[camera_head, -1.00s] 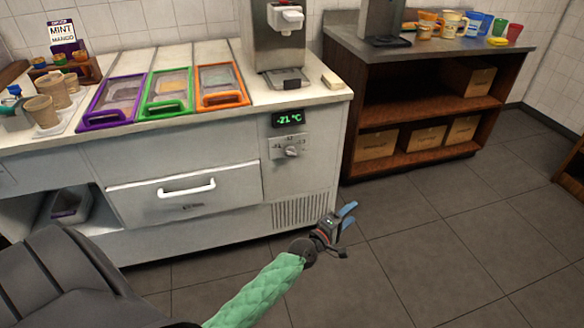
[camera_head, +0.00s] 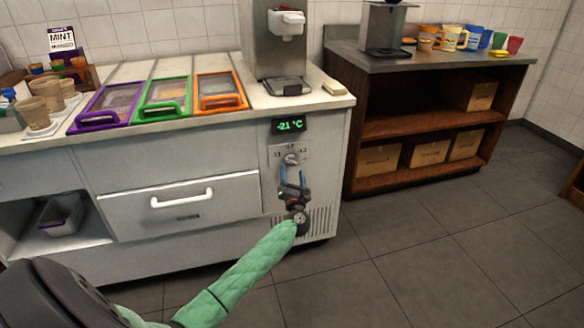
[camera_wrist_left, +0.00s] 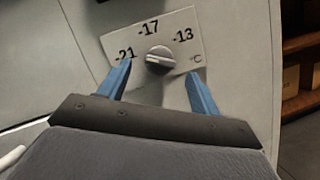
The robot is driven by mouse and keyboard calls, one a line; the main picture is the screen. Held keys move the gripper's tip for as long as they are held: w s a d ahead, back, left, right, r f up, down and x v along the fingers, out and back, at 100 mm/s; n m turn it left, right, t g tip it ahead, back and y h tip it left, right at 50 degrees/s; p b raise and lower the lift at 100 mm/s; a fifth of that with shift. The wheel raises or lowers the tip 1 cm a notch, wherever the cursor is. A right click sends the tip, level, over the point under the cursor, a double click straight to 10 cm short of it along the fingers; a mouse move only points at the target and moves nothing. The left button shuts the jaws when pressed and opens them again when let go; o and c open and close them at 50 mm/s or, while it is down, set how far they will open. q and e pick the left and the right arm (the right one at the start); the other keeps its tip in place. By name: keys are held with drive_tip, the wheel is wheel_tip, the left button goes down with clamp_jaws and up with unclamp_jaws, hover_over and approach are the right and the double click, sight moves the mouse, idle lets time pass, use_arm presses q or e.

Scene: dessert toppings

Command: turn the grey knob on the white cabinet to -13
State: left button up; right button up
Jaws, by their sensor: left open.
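The grey knob (camera_head: 291,159) sits on a pale dial plate on the front of the white cabinet (camera_head: 230,150), below a display (camera_head: 289,125) reading -21 °C. In the left wrist view the knob (camera_wrist_left: 159,59) is marked around with -21 at left, -17 at top and -13 (camera_wrist_left: 183,36) at right. Its light pointer line lies toward the -21 side. My left gripper (camera_head: 292,180) is open, its blue fingers just below the knob in the head view. In the wrist view the fingers (camera_wrist_left: 160,88) stand apart on either side below the knob, not visibly touching it. My right gripper is not in view.
A white drawer handle (camera_head: 182,198) sticks out left of the dial. Lidded topping bins (camera_head: 165,97) and a dispenser (camera_head: 275,45) are on the countertop above. A wooden shelf unit (camera_head: 425,125) stands to the right. The floor in front is clear.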

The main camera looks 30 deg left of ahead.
sight(292, 164)
use_arm(q)
drive_tip(key=shift+x, duration=2.2)
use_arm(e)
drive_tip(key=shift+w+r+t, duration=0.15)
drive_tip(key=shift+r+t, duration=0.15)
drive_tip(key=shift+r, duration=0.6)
use_arm(q)
drive_tip(key=c, duration=1)
